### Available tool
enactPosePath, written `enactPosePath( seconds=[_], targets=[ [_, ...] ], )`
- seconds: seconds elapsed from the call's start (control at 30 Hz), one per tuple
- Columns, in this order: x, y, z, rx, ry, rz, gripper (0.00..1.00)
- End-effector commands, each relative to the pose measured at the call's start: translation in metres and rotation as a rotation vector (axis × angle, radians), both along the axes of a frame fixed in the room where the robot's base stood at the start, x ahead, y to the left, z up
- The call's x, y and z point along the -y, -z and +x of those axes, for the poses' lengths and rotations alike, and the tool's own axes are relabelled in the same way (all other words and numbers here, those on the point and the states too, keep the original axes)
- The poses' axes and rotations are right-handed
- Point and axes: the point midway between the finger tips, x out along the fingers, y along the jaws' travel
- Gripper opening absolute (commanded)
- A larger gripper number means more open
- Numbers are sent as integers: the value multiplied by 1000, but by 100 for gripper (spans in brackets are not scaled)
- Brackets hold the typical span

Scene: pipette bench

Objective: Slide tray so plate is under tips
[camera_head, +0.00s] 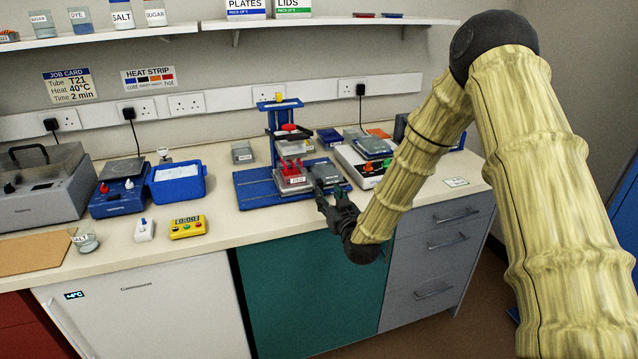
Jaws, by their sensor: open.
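A blue pipetting stand (284,104) rises from a blue base with rails (256,190) in the middle of the bench. The tips are too small to tell apart under the head. My gripper (322,197) is open at the front right of the base, close to the grey piece; contact cannot be told.
A white device with grey blocks (352,164) stands close on the right. A shelf (330,22) runs above.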

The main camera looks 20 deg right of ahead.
Motion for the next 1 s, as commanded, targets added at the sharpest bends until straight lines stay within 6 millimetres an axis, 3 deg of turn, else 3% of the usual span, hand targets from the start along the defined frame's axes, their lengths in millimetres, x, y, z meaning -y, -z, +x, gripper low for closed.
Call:
enactPosePath(
  seconds=[0.3, 0.5, 0.7, 1.0],
  targets=[
    [-2, -2, 52, 0, 0, 0, 41],
    [-3, -1, 77, -1, -1, 1, 41],
    [-4, 0, 88, -2, -1, 1, 41],
    [-4, 1, 89, -2, -1, 1, 41]
  ],
)
